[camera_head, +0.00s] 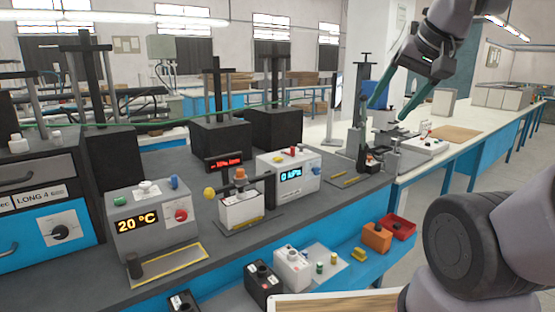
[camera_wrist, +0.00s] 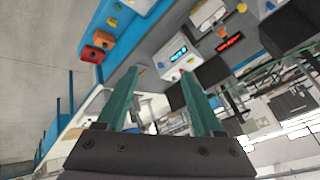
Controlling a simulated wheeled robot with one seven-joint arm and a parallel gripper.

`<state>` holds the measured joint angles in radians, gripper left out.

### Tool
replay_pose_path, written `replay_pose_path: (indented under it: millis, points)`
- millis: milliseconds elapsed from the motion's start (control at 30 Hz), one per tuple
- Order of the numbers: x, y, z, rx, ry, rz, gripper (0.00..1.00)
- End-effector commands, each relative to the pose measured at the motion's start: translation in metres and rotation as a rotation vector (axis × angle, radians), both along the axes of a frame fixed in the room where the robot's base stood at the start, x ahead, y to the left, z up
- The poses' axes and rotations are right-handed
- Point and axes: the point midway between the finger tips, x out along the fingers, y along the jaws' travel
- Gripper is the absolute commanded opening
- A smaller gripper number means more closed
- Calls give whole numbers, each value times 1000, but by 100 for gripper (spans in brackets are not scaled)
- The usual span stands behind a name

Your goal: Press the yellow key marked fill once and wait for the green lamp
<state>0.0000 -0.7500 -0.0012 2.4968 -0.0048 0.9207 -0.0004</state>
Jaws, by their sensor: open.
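A white box (camera_head: 272,180) with a lit blue "0 kPa" display (camera_head: 291,176) stands on the dark bench. No lit green lamp can be made out. My gripper (camera_head: 386,110) is open and empty, with teal fingers, high at the right and well apart from the box. In the wrist view my gripper (camera_wrist: 160,72) has its fingers spread, and the white box (camera_wrist: 174,63) appears beyond and between their tips.
A press-like stand (camera_head: 361,110) rises right of the box. A grey "20 °C" box (camera_head: 150,222) is further left. Orange (camera_head: 376,237) and red (camera_head: 399,227) bins sit on the lower blue ledge.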

Motion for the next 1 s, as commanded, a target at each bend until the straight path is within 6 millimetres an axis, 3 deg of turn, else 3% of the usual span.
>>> replay_pose_path:
  millis: [33, 133, 167, 1000]
  points:
    - [0, 0, 0, 0, 0, 0, 44]
    - [0, 0, 0, 0, 0, 0, 6]
    - [0, 0, 0, 0, 0, 0, 0]
    - [0, 0, 0, 0, 0, 0, 0]
